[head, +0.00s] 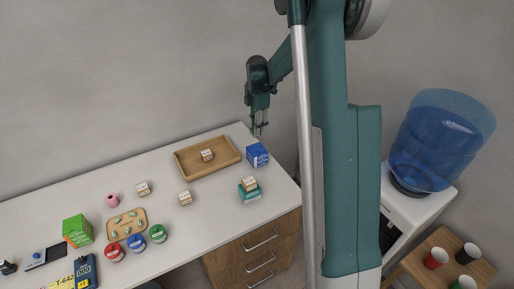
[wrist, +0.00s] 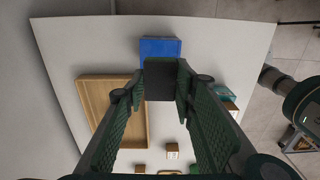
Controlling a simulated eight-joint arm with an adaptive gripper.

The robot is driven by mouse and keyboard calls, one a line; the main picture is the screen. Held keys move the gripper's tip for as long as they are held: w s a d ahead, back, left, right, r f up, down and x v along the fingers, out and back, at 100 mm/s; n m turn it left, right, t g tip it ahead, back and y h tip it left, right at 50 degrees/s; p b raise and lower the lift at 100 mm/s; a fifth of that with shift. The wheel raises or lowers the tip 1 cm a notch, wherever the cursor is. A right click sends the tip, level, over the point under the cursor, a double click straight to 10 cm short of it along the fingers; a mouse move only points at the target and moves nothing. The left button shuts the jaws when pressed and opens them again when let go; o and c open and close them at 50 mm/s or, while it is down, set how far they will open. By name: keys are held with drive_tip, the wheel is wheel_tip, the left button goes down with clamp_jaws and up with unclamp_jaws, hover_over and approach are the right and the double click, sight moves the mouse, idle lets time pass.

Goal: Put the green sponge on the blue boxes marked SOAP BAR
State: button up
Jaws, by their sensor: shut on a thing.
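The blue boxes (head: 257,155), stacked, stand at the far right corner of the white counter. They also show in the wrist view (wrist: 160,47), just beyond the fingertips. My gripper (head: 259,130) is above the counter's far edge, a little behind the boxes in the head view. In the wrist view my gripper (wrist: 160,88) is shut on a dark block, which I take to be the green sponge (wrist: 161,76). Its colour looks almost black there, and it covers the near edge of the blue boxes. In the head view the sponge is too small to tell.
A wooden tray (head: 184,168) with a small box in it lies left of the blue boxes. Jars, a green box (head: 77,231) and a wooden board fill the left. A water cooler (head: 440,140) stands at right.

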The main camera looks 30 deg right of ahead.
hover_over(257, 149)
drive_tip(key=shift+s+f, duration=0.1)
drive_tip(key=shift+f, duration=2.75)
drive_tip(key=shift+f, duration=0.1)
drive_tip(key=shift+f, duration=1.8)
drive_tip(key=shift+f, duration=0.1)
drive_tip(key=o, duration=0.8)
drive_tip(key=shift+c, duration=0.2)
